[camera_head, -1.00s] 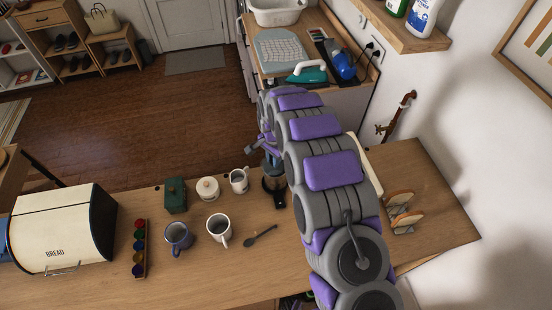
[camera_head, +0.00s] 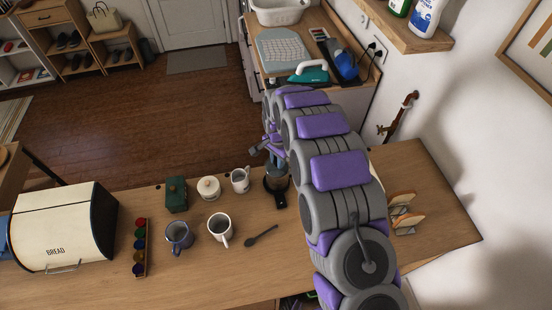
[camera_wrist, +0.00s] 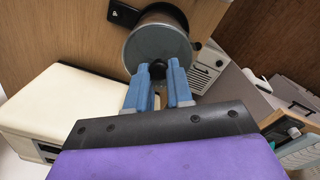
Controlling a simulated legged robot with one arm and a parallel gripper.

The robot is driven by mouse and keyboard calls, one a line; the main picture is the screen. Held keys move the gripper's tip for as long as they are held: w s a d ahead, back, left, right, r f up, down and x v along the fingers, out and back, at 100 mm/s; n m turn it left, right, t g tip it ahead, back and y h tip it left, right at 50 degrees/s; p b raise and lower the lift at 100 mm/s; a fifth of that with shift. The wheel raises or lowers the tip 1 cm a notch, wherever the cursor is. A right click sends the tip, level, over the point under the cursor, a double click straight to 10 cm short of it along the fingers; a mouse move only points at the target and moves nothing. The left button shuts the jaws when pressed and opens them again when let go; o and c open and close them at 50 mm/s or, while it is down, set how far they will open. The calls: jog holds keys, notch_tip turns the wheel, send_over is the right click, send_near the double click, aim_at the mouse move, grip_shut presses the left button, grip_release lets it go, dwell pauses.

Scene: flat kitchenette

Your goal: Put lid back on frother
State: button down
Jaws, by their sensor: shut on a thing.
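The frother (camera_head: 276,182) stands on the counter just left of my arm, a dark cylinder on a black base (camera_head: 279,200). My gripper (camera_head: 262,150) is above and beside its top, partly hidden by my arm in the head view. In the wrist view, the round grey lid (camera_wrist: 155,48) lies in front of the frother's top. My gripper's blue fingers (camera_wrist: 160,78) are shut on the lid's small dark knob (camera_wrist: 160,70). The lid overlaps the frother's body in this view; I cannot tell whether it is seated or held just above.
Left of the frother are a small white pitcher (camera_head: 240,180), a white lidded pot (camera_head: 208,188), a green box (camera_head: 176,194), two mugs (camera_head: 219,229) and a dark spoon (camera_head: 261,236). A toast rack (camera_head: 403,216) stands right of my arm. A cream box (camera_wrist: 55,105) shows in the wrist view.

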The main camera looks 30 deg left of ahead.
jog(key=shift+d+r, duration=0.1)
jog(key=shift+d, duration=0.05)
jog(key=shift+c, duration=2.3)
grip_release()
jog(key=shift+r, duration=3.5)
grip_shut()
jog(key=shift+f+b, duration=0.4)
jog(key=shift+f, duration=2.45)
